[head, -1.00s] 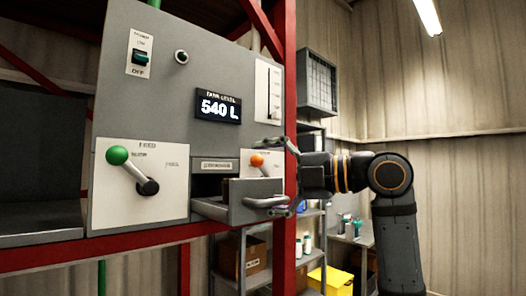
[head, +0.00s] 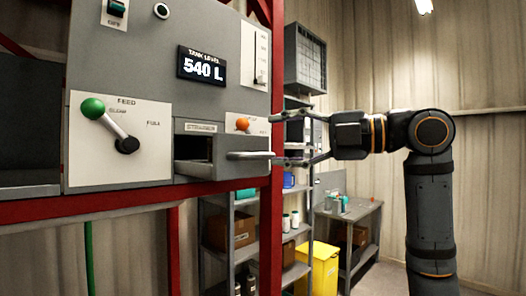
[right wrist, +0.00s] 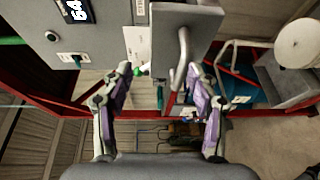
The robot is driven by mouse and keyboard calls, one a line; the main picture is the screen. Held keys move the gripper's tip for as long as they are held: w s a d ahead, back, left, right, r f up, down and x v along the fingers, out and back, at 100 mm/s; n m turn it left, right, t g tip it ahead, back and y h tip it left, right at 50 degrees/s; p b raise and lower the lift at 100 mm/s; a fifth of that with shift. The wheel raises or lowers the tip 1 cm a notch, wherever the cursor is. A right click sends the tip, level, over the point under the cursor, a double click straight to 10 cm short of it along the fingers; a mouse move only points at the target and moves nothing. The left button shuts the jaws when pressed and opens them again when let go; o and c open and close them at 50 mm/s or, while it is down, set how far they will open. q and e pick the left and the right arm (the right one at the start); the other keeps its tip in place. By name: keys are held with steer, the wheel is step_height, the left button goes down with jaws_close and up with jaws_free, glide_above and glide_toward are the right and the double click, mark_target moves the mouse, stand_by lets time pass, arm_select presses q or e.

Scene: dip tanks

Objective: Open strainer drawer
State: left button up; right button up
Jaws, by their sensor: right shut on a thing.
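The grey strainer drawer (head: 193,169) juts out of the tank panel under the "STRAINER" label, and a dark gap shows behind its front. Its bar handle (head: 250,155) faces right; drawer and handle (right wrist: 182,60) also show in the right wrist view. My right gripper (head: 273,139) comes in from the right at the drawer front. Its jaws are shut on the handle, with the fingertips some way apart; the exact contact is hard to see. In the right wrist view its fingers (right wrist: 160,73) flank the handle, which is nearer the right finger. My left gripper is not in view.
An orange-knobbed lever (head: 243,124) sits just above the drawer, and a green-knobbed feed lever (head: 93,108) is to the left. A red post (head: 271,215) stands close to the handle. Shelves (head: 245,202) and a yellow bin (head: 322,268) stand behind.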

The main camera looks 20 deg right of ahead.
steer(key=s+d, duration=0.1)
steer(key=s+b, duration=0.1)
steer(key=s, duration=0.1)
steer(key=s+d, duration=0.1)
steer(key=s, duration=0.1)
steer(key=shift+s+d+r, duration=0.1)
steer(key=shift+d+r, duration=0.2)
steer(key=shift+r, duration=0.05)
steer(key=shift+c, duration=1.4)
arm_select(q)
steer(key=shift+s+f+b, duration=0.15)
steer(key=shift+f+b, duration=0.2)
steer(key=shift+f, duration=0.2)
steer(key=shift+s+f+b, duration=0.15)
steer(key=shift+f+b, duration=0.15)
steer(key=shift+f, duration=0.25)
arm_select(e)
steer(key=shift+d+f, duration=0.4)
steer(key=shift+d, duration=0.05)
steer(key=shift+s, duration=0.1)
